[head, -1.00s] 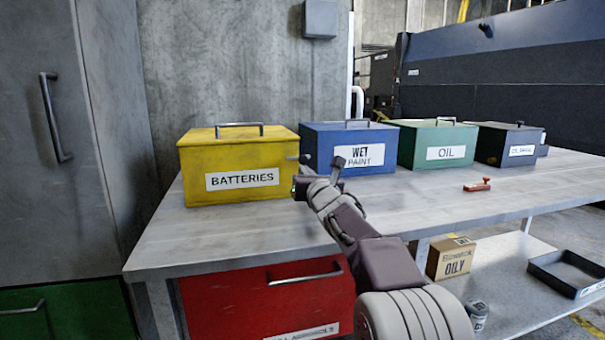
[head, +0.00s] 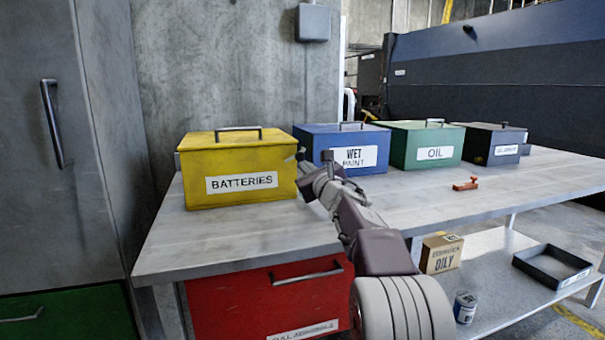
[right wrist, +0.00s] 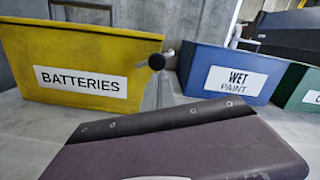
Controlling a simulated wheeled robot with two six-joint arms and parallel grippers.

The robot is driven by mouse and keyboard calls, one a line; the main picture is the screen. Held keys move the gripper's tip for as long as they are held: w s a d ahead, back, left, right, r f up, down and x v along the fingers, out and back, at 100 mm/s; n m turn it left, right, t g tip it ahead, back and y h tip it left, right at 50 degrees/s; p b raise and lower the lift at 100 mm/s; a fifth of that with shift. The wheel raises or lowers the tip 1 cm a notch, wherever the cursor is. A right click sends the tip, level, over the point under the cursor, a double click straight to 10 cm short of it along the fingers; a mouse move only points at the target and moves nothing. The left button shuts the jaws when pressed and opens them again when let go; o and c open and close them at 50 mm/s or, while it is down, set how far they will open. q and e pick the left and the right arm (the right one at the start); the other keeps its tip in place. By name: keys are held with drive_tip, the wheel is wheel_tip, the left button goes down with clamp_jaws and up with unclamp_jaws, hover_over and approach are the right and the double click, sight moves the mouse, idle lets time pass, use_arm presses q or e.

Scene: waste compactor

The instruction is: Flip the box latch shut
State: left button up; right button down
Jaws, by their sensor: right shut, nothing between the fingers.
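The yellow BATTERIES box (head: 225,163) stands on the table with its lid down. A small grey latch lever with a dark round knob (right wrist: 156,62) sticks out from its right side, beside the upper right front corner. In the head view the lever (head: 300,154) is small and close behind my gripper. My right gripper (head: 316,168) is shut and empty, in front of the gap between the yellow and blue boxes. I cannot tell whether it touches the lever. In the right wrist view my own dark hand fills the foreground; its fingertips are not clear. My left gripper is out of view.
The blue WET PAINT box (head: 313,141) stands close right of my gripper, then the green OIL box (head: 400,150) and a dark box (head: 482,145). A small red-orange item (head: 466,184) lies on the table (head: 225,235). The table front is clear.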

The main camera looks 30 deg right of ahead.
sight(300, 155)
drive_tip(key=r+n, duration=0.1)
drive_tip(key=n, duration=0.1)
drive_tip(key=r+n, duration=0.1)
drive_tip(key=n, duration=0.4)
drive_tip(key=shift+w+a+r+n, duration=0.1)
drive_tip(key=shift+a+r+n, duration=0.2)
drive_tip(key=shift+r, duration=0.1)
drive_tip(key=shift+r+n, duration=0.15)
drive_tip(key=shift+n, duration=0.25)
drive_tip(key=shift+w+a+r, duration=0.1)
drive_tip(key=shift+a+r, duration=0.45)
